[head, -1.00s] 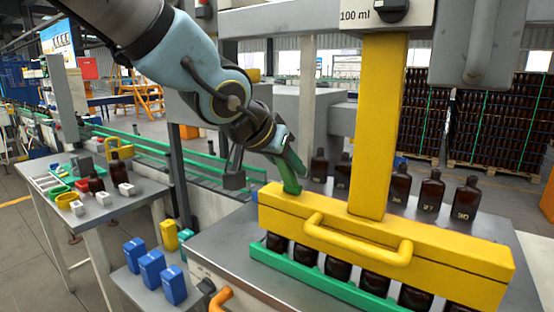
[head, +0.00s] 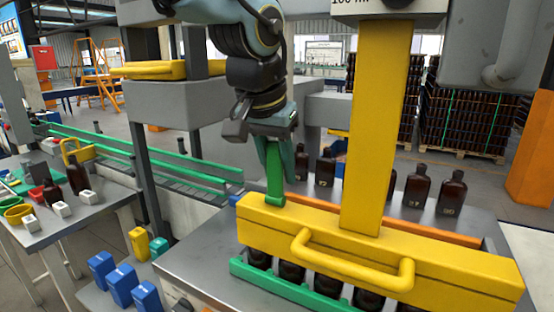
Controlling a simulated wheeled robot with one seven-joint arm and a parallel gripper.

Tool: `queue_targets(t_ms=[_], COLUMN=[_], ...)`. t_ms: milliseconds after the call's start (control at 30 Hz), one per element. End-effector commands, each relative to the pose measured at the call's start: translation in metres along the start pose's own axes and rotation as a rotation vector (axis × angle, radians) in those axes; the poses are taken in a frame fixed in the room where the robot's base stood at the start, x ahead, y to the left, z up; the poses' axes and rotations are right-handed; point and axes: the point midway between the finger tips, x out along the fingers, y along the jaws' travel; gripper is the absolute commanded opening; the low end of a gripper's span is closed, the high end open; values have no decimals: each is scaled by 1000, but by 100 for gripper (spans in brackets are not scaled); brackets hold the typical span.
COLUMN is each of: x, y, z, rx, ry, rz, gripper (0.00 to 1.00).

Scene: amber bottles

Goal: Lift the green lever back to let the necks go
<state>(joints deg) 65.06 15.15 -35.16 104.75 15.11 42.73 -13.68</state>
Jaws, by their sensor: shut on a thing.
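The green lever (head: 275,188) stands nearly upright at the left end of the yellow clamp bar (head: 370,255). My gripper (head: 274,150) comes down from above and is shut on the lever's upper part, which it partly hides. A row of amber bottles shows under and in front of the bar, one of them here (head: 291,271), with their necks hidden by it. A green rail (head: 290,287) runs along their front.
More amber bottles (head: 451,190) stand behind the bar. A yellow post (head: 376,130) rises from the bar close to my arm's right. Blue blocks (head: 122,285) and a side table (head: 45,232) are at left.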

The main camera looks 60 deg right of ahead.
Motion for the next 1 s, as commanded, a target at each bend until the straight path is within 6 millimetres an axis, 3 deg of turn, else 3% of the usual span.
queue_targets(t_ms=[567, 600, 833, 1000], x=[-1, -1, -1, -1], y=[3, 3, 3, 3], z=[5, 5, 5, 5], rx=[-1, -1, -1, -1], ry=[-30, -30, -30, -30], rz=[0, 0, 0, 0], gripper=[0, 38, 64, 65])
